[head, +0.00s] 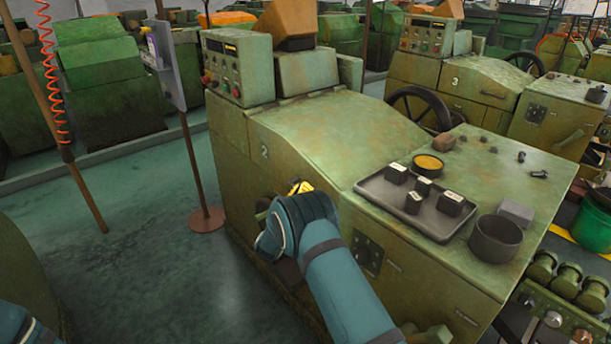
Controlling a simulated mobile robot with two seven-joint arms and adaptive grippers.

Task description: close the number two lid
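The number two machine (232,170) is a worn green heading machine with a "2" on its side. Its lid (340,135) is the broad sloping green panel on top. The lid looks lowered onto the body, with no clear gap showing, but my arm covers part of the front. My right gripper (299,187) is at the machine's front face, just below the lid's front edge. The teal wrist hides its fingers; only a small yellow part shows, so I cannot tell its opening or contact. Only a piece of my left arm shows at the bottom left; its gripper is out of view.
A dark pot (496,239) stands nearby. A black handwheel (418,108) is behind. A post stand (206,219) is left of the machine; the floor there is otherwise fairly clear.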

